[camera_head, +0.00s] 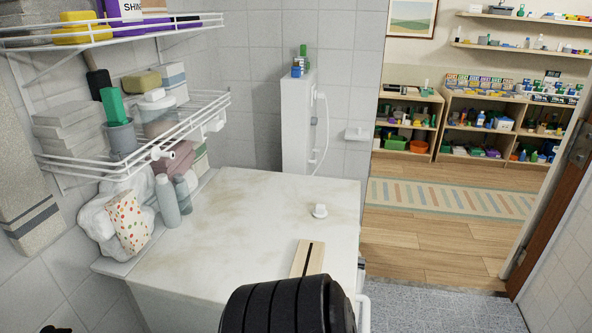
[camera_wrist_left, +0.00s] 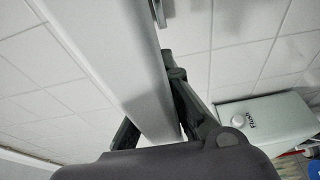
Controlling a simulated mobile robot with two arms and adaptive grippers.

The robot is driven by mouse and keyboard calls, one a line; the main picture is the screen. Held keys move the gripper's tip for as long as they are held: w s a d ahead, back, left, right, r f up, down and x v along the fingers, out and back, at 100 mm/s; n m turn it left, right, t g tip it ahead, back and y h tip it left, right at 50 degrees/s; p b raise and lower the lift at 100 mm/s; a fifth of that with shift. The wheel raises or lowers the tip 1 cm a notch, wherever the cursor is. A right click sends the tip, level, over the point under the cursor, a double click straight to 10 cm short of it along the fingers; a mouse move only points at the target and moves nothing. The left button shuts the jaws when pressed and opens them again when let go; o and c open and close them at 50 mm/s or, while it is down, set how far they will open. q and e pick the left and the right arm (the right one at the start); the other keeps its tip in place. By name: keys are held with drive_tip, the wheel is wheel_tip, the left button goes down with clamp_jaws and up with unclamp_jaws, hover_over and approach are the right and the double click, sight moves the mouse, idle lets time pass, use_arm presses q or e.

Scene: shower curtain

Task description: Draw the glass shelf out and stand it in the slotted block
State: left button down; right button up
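The slotted block (camera_head: 307,258) is pale wood with a dark slot along its top, lying on the marbled counter in the head view. I cannot clearly make out the glass shelf in the head view. In the left wrist view the dark fingers of my left gripper (camera_wrist_left: 165,105) lie on either side of a long pale grey panel (camera_wrist_left: 105,50). The panel partly hides the left-hand finger. I cannot tell what the panel is, nor whether the fingers touch it. My right gripper is out of view.
Wire racks (camera_head: 150,150) project above. My black arm link covers the front edge. A white box (camera_wrist_left: 265,122) shows in the wrist view.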

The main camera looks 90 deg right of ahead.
use_arm(q)
drive_tip(key=s+a+p, duration=0.1)
drive_tip(key=s, duration=0.9)
drive_tip(key=shift+s+a+r+p, duration=0.15)
drive_tip(key=shift+a+r+p, duration=0.05)
drive_tip(key=shift+p, duration=0.2)
